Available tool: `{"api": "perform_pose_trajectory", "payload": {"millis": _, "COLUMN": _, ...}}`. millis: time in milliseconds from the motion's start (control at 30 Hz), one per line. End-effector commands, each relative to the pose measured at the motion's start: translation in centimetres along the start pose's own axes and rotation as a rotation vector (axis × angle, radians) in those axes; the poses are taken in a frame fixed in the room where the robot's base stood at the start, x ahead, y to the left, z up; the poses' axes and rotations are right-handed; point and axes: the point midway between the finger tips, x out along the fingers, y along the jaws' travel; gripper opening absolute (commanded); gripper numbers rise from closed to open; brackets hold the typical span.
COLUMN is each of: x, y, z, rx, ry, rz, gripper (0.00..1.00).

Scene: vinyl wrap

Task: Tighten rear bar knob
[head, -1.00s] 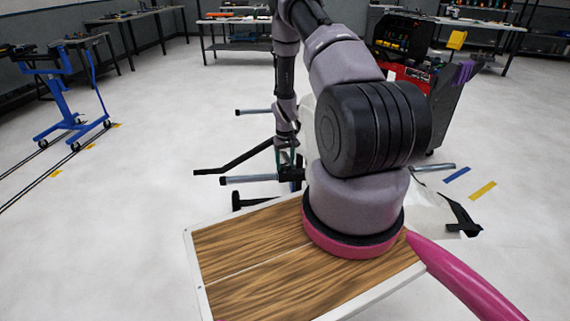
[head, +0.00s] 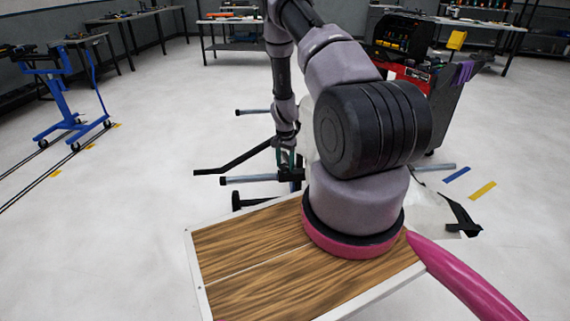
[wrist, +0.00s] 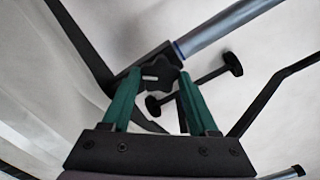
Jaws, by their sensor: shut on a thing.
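In the wrist view a black star-shaped knob (wrist: 160,72) sits at the black clamp block at the end of a grey metal bar (wrist: 225,28). My gripper (wrist: 157,78) has green fingers, and their tips are closed on either side of the knob. In the head view my gripper (head: 286,158) points down at the stand, just above the black clamp at the inner end of the nearer grey bar (head: 250,180). The knob is too small and covered to make out there.
A black T-shaped handle (wrist: 232,64) lies close to the right of the fingers. Black stand arms (head: 232,160) and another grey bar (head: 253,112) surround the gripper. A wooden panel (head: 250,265) is in front. A tool cart (head: 445,100) stands behind right. Open floor lies left.

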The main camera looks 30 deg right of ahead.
Motion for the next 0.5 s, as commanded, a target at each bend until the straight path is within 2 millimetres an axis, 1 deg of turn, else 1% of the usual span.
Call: {"api": "perform_pose_trajectory", "payload": {"millis": 500, "x": -0.06, "y": -0.07, "z": -0.06, "rx": 0.492, "ry": 0.002, "rz": -0.001, "gripper": 0.04}}
